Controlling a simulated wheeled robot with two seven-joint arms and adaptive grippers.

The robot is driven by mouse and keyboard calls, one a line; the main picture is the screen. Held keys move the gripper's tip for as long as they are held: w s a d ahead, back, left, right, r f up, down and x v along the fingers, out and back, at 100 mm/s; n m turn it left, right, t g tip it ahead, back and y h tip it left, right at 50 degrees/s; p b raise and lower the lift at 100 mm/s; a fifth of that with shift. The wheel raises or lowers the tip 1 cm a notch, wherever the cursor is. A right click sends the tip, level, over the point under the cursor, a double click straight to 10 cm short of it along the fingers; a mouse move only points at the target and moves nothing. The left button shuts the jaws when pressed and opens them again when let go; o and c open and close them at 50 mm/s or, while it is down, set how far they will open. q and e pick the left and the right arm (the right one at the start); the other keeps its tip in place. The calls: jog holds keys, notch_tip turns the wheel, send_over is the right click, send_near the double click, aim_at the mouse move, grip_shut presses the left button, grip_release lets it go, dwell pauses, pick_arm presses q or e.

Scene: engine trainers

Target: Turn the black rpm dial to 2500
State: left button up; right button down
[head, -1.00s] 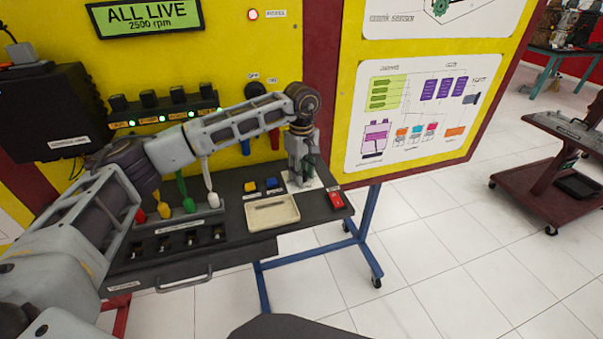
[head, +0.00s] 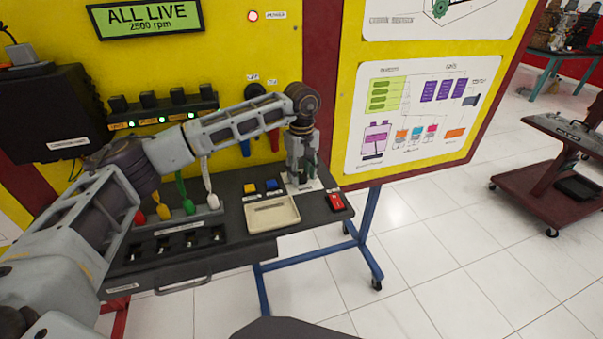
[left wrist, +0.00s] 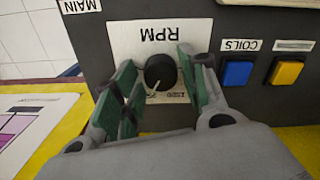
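The black RPM dial (left wrist: 160,72) sits on a white label plate (left wrist: 127,38), which appears upside down in the left wrist view. Its white pointer line points to the lower left there. My left gripper (left wrist: 162,85) has its green-padded fingers on either side of the dial, spread apart with small gaps showing; I cannot tell whether either pad touches it. In the head view my left gripper (head: 303,178) points down over the console's right part and hides the dial. The green display (head: 146,19) reads "ALL LIVE 2500 rpm". My right gripper is not in view.
A red switch (head: 336,201) is at the console's right end, and a beige tray (head: 271,213) in front. The yellow panel (head: 235,70) rises behind.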

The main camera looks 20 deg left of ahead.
aim_at(302, 175)
pick_arm(q)
jog(key=shift+o, duration=0.5)
jog(key=shift+f, duration=0.1)
notch_tip(302, 175, up, 12)
dwell(0.5)
dwell(0.5)
